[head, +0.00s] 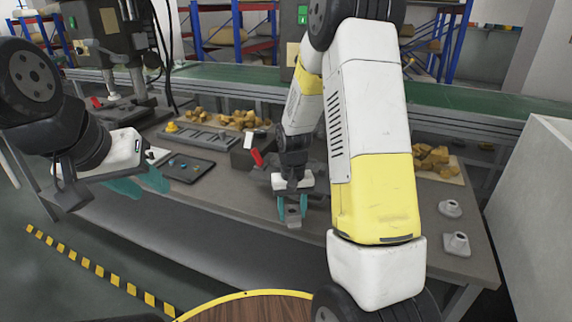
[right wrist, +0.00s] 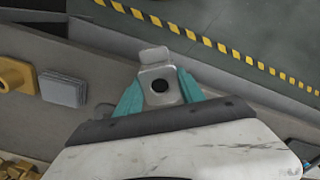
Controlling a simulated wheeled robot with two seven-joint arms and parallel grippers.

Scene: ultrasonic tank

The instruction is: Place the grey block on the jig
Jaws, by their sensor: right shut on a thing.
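My right gripper (head: 292,208) has teal fingers shut on a grey block (right wrist: 160,87) with a dark round hole and a raised tab. In the head view the block (head: 293,217) hangs over the front part of the table, and the gap below it cannot be judged. A dark fixture with a red handle (head: 257,158) stands just behind and left of my right gripper; I cannot tell for sure whether it is the jig. My left gripper (head: 140,184) is open and empty at the table's left front edge, its teal fingers apart.
A dark tray (head: 188,168) and a long grey rack (head: 190,137) lie left on the table. Brown chunks (head: 435,159) lie at the back. A grey stack (right wrist: 62,89) and a yellow part (right wrist: 15,75) show in the wrist view.

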